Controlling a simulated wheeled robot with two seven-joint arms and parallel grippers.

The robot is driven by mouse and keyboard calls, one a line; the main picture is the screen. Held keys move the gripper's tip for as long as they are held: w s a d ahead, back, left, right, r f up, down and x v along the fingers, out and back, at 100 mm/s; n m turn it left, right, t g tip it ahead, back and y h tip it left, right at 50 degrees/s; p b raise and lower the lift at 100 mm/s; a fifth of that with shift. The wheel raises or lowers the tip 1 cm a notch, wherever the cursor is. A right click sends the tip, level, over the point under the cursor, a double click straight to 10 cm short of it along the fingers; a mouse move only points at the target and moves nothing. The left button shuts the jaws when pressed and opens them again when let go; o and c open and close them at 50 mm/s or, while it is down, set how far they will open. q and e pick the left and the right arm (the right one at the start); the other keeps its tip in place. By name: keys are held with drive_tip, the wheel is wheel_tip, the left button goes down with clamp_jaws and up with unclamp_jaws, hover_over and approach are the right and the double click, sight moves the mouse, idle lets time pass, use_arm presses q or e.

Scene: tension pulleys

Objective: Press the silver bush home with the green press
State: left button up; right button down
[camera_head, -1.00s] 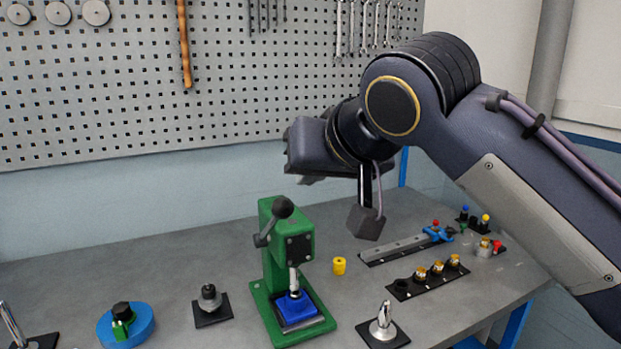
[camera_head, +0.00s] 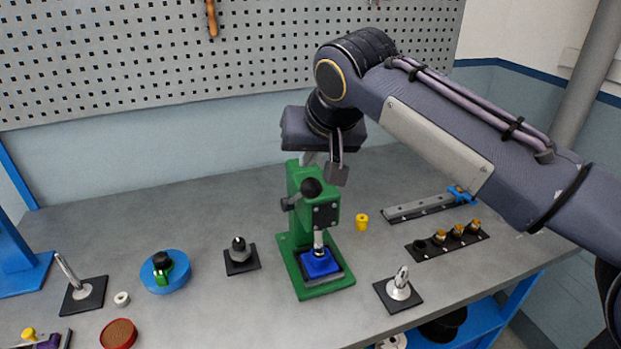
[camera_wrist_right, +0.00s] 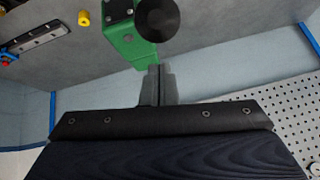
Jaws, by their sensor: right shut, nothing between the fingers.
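The green press (camera_head: 300,210) stands in the middle of the bench. Its lever ends in a black ball knob (camera_head: 311,188), which looms large in the right wrist view (camera_wrist_right: 171,24). The silver ram (camera_head: 318,238) reaches down to a blue block (camera_head: 321,265) on the press base. A small silver part, likely the bush (camera_head: 319,251), shows at the ram's foot; how deep it sits I cannot tell. My right gripper (camera_head: 307,158) is shut and empty by the press's top, seemingly behind the knob. Its fingers show closed together in the wrist view (camera_wrist_right: 158,70). My left gripper is out of view.
A yellow bushing (camera_head: 362,222) lies right of the press, before a grey rail (camera_head: 418,208) and a black holder (camera_head: 420,253) with several brass-topped parts. A blue disc (camera_head: 150,285) lies left.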

sight(309, 181)
drive_tip(key=shift+s+f, duration=0.6)
drive_tip(key=shift+f, duration=0.3)
drive_tip(key=shift+s+f, duration=0.55)
drive_tip(key=shift+f, duration=0.3)
